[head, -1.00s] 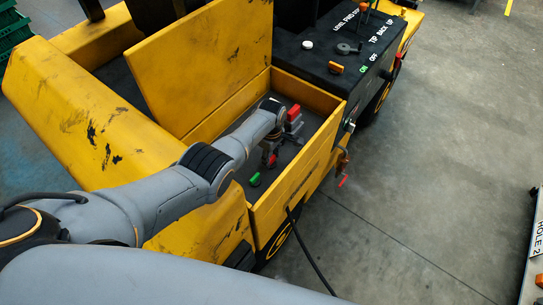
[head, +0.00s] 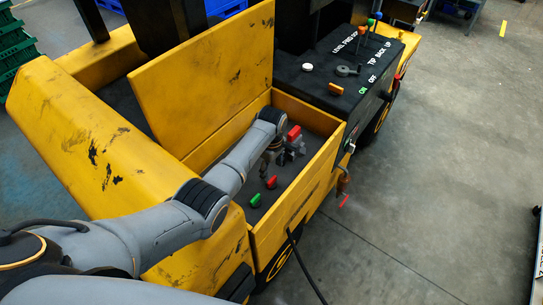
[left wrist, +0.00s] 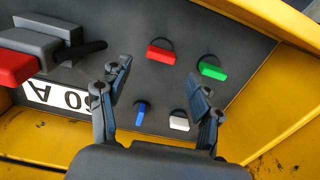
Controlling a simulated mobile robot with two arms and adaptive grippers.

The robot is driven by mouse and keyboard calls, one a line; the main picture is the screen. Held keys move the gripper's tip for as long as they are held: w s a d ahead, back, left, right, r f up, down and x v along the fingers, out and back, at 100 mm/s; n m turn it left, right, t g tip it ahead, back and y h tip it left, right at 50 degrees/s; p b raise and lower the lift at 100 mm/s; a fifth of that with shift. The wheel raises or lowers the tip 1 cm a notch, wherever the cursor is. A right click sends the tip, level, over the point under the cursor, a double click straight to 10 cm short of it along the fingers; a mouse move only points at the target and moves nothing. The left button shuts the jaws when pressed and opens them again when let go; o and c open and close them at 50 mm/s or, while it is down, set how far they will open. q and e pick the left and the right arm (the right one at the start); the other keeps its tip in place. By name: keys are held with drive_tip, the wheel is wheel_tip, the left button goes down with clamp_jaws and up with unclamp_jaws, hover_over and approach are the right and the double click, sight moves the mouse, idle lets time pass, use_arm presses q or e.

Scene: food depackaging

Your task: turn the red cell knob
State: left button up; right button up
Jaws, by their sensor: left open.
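The red cell knob (left wrist: 160,54) is a small red bar on the dark floor of the yellow compartment. In the left wrist view it lies beyond the fingertips, roughly between their lines. It also shows in the head view (head: 271,182), just in front of my left gripper (head: 268,163). In the left wrist view my left gripper (left wrist: 162,81) is open and empty, with its two fingers spread apart. I see no contact with the red knob. My right gripper is not in view.
Near the red knob are a green knob (left wrist: 212,69), a blue knob (left wrist: 141,113) and a white knob (left wrist: 179,122). A grey connector with a red block (left wrist: 12,67) stands to the left. Yellow walls (head: 300,182) enclose the compartment; its lid (head: 205,75) stands open.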

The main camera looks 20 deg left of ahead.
sight(272, 180)
use_arm(q)
wheel_tip(272, 180, up, 7)
drive_tip(key=shift+f, duration=0.15)
idle(0.6)
